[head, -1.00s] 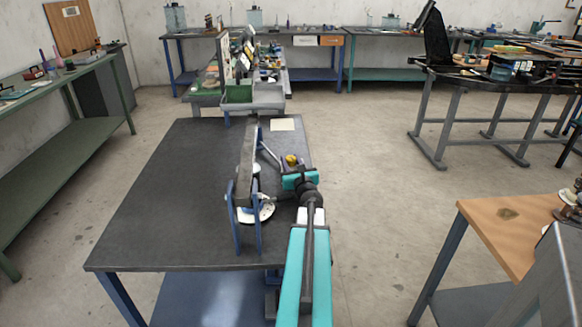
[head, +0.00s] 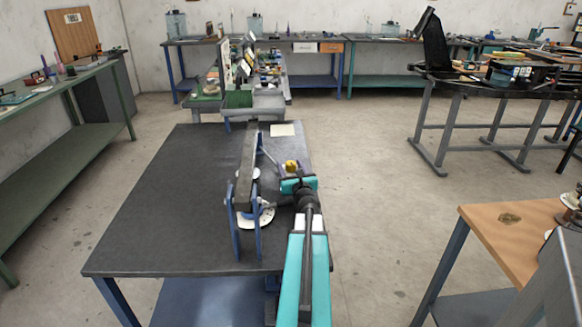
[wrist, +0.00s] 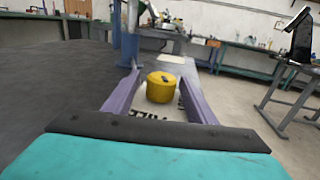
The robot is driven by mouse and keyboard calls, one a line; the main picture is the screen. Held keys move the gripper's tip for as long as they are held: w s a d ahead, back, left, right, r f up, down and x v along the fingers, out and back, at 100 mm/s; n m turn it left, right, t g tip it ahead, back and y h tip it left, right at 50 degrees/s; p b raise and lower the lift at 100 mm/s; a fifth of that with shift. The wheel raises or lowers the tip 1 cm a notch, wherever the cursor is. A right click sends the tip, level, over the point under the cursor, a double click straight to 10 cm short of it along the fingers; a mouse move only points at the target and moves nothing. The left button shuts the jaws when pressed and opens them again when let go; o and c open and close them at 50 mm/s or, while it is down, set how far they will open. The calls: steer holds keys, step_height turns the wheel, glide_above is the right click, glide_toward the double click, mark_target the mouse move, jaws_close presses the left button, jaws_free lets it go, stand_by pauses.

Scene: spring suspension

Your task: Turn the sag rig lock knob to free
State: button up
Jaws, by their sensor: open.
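The yellow lock knob (wrist: 163,88) is a short round cylinder with a small dark mark on top. It stands on a pale plate (wrist: 125,123) with black lettering, partly hidden. My gripper (wrist: 161,78) is open, with one purple finger on each side of the knob. Gaps show between the fingers and the knob. In the head view the knob (head: 291,166) shows just beyond the teal end of my arm. The sag rig, with a dark beam (head: 247,160), blue uprights (head: 236,215) and a white dial (head: 262,216), stands left of my gripper.
The rig stands on a dark-topped table (head: 165,205), clear on its left side. A pale card (head: 283,130) lies at the table's far edge. Grey and green trays (head: 240,98) stand beyond. A wooden-topped bench (head: 510,235) is at the right, with open floor between.

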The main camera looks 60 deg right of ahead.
mark_target(291, 163)
steer(key=shift+r, duration=0.1)
steer(key=shift+r+p, duration=0.4)
steer(key=shift+r, duration=1.15)
steer(key=shift+s+a+r, duration=0.15)
steer(key=shift+a+r, duration=0.05)
steer(key=shift+w+a+r+v, duration=0.1)
steer(key=shift+v, duration=0.75)
steer(key=shift+w+a+r+v, duration=0.1)
steer(key=shift+v, duration=0.75)
steer(key=shift+w+a+r+v, duration=0.1)
steer(key=shift+v, duration=0.75)
steer(key=shift+a+p, duration=0.1)
steer(key=shift+p, duration=0.55)
steer(key=p, duration=0.3)
steer(key=shift+s+a, duration=0.2)
steer(key=shift+a, duration=0.2)
steer(key=p, duration=0.3)
steer(key=shift+s+a+r, duration=0.1)
steer(key=shift+s+a, duration=0.25)
steer(key=shift+a, duration=0.05)
steer(key=shift+s+a+p, duration=0.2)
steer(key=shift+p, duration=0.7)
steer(key=a+p, duration=0.1)
steer(key=p, duration=0.2)
steer(key=shift+s+a+r+p, duration=0.1)
steer(key=shift+s+p, duration=0.25)
